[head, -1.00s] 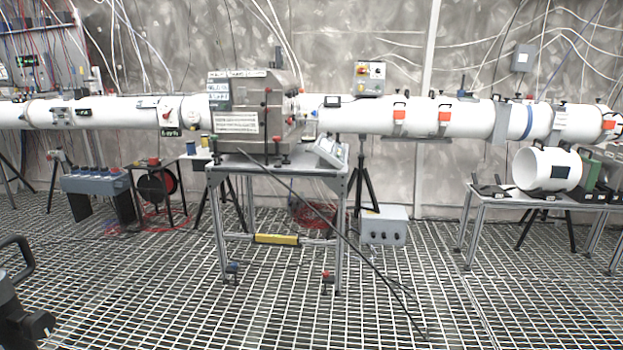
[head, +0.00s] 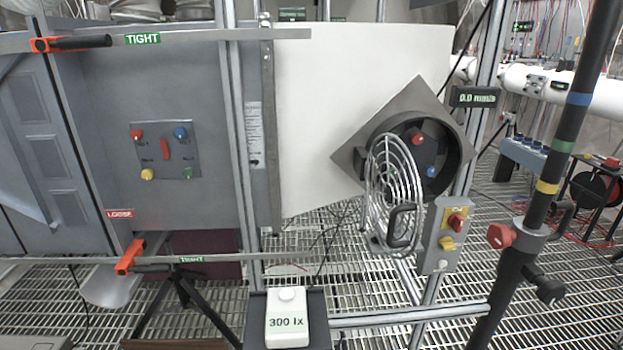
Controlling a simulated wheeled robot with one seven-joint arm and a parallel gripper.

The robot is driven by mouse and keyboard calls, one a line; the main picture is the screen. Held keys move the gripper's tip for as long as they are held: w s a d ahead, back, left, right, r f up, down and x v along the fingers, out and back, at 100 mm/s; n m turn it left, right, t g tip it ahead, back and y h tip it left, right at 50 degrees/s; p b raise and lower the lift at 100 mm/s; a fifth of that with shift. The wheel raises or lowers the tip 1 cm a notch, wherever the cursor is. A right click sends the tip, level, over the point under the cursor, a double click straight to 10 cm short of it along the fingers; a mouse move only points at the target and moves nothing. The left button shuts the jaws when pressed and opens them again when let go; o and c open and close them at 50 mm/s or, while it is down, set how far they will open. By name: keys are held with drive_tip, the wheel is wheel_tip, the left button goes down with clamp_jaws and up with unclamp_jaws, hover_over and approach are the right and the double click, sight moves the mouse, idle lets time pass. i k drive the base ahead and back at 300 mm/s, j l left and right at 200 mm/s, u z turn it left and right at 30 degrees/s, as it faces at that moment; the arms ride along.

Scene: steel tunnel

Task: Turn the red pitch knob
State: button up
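Several red knobs show in the head view, and I cannot tell from any readable label which is the pitch knob. One red knob (head: 500,236) sits on the left side of a black stand at the right. One small red knob (head: 137,134) is on a grey panel (head: 165,152) at the left, beside blue, yellow and green knobs. Another red knob (head: 417,139) is inside a round black duct (head: 450,150). A red knob (head: 456,222) is on a yellow switch box (head: 447,238). My gripper is not in view.
A wire fan guard (head: 394,190) hangs open in front of the duct. The black stand's mast (head: 573,120) rises close at the right. A white light meter (head: 287,318) reading 300 lx sits low in the middle. Grated floor shows between the frames.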

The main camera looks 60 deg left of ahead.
sight(417, 139)
drive_tip(key=j+u, duration=0.1)
drive_tip(key=u, duration=1.2)
